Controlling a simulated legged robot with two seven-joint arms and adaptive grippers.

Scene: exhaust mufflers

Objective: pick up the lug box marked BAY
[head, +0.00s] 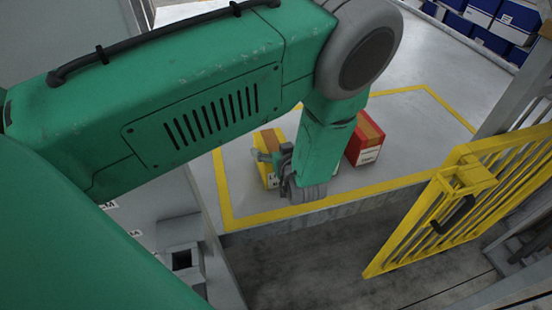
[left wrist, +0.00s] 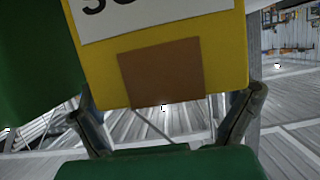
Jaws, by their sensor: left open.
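A yellow box (head: 268,139) with a brown top panel stands on the grey floor area, partly hidden by my left gripper (head: 273,166). In the left wrist view the yellow box (left wrist: 226,62) fills the top middle, with a brown patch and a white label (left wrist: 155,14) cut off by the frame edge; its word cannot be read whole. My left gripper (left wrist: 168,92) is open, its fingers near the two sides of the box; contact cannot be told. A red box (head: 366,140) stands right of my left forearm, its label too small to read. My right gripper is not in view.
A yellow line (head: 225,190) borders the grey area under the boxes. A yellow barred gate (head: 440,215) stands at the right, near a grey post. Blue-and-white bins (head: 485,14) are at the far top right. Floor between the red box and the gate is clear.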

